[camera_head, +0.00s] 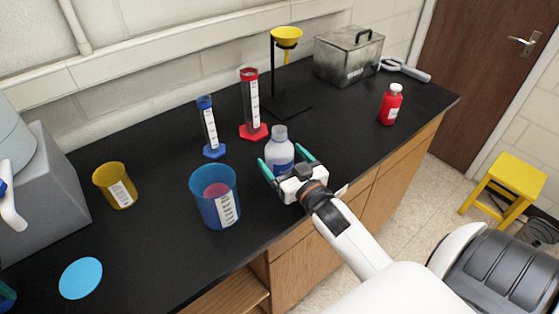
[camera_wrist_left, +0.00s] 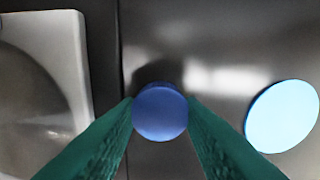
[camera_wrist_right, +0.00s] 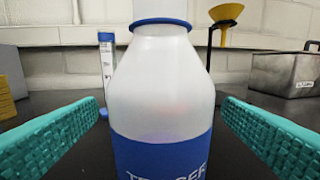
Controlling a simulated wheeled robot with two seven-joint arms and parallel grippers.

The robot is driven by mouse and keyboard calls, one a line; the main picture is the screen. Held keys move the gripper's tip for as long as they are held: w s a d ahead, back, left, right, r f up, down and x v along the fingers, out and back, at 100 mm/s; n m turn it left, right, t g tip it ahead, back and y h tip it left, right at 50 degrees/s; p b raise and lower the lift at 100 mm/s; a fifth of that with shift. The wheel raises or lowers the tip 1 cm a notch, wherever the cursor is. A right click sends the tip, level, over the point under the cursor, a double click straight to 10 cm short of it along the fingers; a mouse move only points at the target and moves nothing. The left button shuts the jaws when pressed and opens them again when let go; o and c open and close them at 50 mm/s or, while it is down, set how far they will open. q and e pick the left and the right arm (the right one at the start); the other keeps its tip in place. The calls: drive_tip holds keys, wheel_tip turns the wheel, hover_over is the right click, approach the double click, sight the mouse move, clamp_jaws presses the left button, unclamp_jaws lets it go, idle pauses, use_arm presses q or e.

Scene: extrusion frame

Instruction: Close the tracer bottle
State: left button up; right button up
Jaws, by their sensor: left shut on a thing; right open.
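The tracer bottle (camera_head: 280,152), white with a blue label, stands upright on the black bench with no blue cap seen on its neck. My right gripper (camera_head: 288,164) is open with its teal fingers on either side of the bottle. In the right wrist view the bottle (camera_wrist_right: 163,95) fills the middle, with visible gaps to both fingers; its top is cut off. A round blue cap (camera_wrist_left: 160,112) is held between the teal fingers of my left gripper (camera_wrist_left: 160,108). In the head view only a bit of what seems to be the left gripper shows at the bottom left corner.
A blue beaker (camera_head: 203,198) stands left of the right gripper, and a yellow beaker (camera_head: 116,187) further left. Blue (camera_head: 209,130) and red (camera_head: 250,105) cylinders stand behind. A red bottle (camera_head: 390,105) is at right. A light-blue disc (camera_head: 81,278) lies front left.

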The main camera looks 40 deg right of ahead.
use_arm(q)
drive_tip(key=shift+w+f+b, duration=0.15)
drive_tip(key=shift+f+b, duration=0.35)
drive_tip(key=shift+f, duration=0.3)
use_arm(e)
drive_tip(key=w, duration=0.4)
drive_tip(key=shift+d+f, duration=0.15)
drive_tip(key=shift+d, duration=0.05)
use_arm(q)
drive_tip(key=shift+r, duration=0.1)
use_arm(e)
drive_tip(key=c, duration=1.2)
drive_tip(key=shift+c, duration=0.4)
drive_tip(key=shift+r, duration=0.2)
wheel_tip(320, 180, up, 10)
drive_tip(key=shift+f, duration=0.1)
